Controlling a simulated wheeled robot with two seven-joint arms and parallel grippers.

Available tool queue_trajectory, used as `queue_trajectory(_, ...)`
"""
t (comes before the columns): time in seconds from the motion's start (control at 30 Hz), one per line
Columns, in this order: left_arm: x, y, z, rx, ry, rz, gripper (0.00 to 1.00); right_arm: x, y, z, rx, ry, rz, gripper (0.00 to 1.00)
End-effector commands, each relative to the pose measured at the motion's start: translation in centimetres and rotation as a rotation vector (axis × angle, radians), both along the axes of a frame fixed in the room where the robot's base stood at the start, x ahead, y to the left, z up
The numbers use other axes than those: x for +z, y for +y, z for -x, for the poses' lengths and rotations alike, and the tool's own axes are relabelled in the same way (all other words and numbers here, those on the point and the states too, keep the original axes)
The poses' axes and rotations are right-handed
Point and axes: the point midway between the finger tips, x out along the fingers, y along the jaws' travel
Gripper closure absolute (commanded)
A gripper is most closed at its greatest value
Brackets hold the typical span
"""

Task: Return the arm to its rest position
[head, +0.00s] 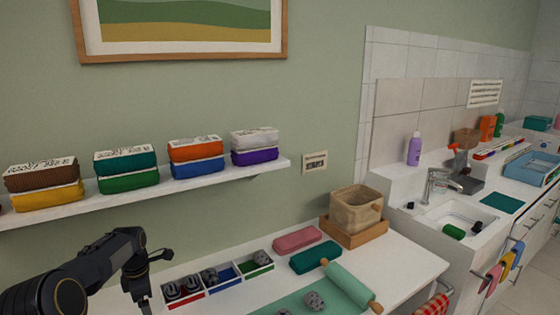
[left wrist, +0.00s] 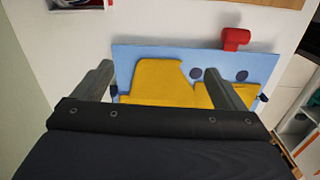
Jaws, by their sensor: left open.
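My left arm (head: 60,290) comes in at the lower left of the head view. Its gripper (head: 153,278) hangs over the near left part of the white table, left of the divided tray. In the left wrist view the gripper (left wrist: 148,68) has its two fingers wide apart, with nothing between them. Beyond the fingers is a light blue panel (left wrist: 125,58) with a yellow shape (left wrist: 160,78) and a red knob-like piece (left wrist: 235,38); the gripper base hides its lower part. My right gripper is in neither view.
A divided tray (head: 222,284) with grey bundles, pink (head: 297,238) and teal (head: 315,257) folded cloths, a roller (head: 350,286) and a basket (head: 356,209) occupy the table. A wall shelf (head: 130,197) with folded stacks runs above. A sink (head: 450,215) stands right.

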Motion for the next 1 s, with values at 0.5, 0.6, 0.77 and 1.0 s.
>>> queue_trajectory(0.5,8.8,-2.4,5.8,-0.396,-0.121,0.033,0.08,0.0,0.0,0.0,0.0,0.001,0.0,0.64)
queue_trajectory(0.6,11.3,-3.5,8.5,-0.534,-0.169,0.034,0.08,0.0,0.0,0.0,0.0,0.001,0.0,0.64)
queue_trajectory(0.77,15.4,-6.1,15.2,-0.848,-0.284,0.014,0.08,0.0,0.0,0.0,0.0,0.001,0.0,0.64)
queue_trajectory(1.0,16.8,-11.4,27.3,-1.365,-0.478,-0.092,0.08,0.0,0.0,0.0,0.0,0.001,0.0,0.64)
